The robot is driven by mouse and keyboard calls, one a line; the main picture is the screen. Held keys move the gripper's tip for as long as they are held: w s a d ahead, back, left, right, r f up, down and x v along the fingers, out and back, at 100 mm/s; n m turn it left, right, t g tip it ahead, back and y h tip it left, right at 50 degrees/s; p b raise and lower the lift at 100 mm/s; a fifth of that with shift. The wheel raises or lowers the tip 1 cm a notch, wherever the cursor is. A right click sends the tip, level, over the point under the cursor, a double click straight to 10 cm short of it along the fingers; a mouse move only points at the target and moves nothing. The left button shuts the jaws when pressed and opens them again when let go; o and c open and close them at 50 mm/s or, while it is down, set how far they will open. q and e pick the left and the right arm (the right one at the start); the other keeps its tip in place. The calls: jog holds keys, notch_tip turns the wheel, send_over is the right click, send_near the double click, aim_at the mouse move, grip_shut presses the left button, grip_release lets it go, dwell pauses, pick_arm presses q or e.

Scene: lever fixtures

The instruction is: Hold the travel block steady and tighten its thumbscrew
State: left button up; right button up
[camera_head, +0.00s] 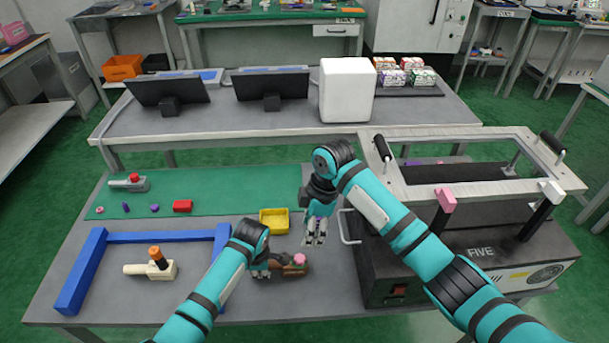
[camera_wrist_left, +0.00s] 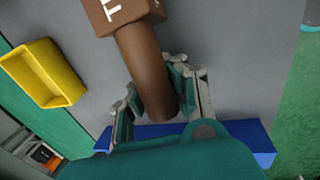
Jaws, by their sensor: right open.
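The travel block (camera_head: 292,269) is brown with a pink thumbscrew (camera_head: 299,259) on top and lies at the front of the table. In the left wrist view the block (camera_wrist_left: 122,12) shows white letters, partly cut off, and a round brown handle (camera_wrist_left: 145,62). My left gripper (camera_head: 262,268) is at the handle end, with its fingers (camera_wrist_left: 157,95) on both sides of the handle, close against it. My right gripper (camera_head: 314,238) is open and empty, pointing down, above and behind the thumbscrew and apart from it.
A yellow tray (camera_head: 274,231) sits just behind the block. A large dark fixture (camera_head: 470,262) with levers stands right. A blue frame (camera_head: 85,272) surrounds a beige piece with an orange knob (camera_head: 150,270) at left. Small coloured parts lie on the green mat (camera_head: 225,190).

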pick_arm(q)
jog(key=o, duration=0.5)
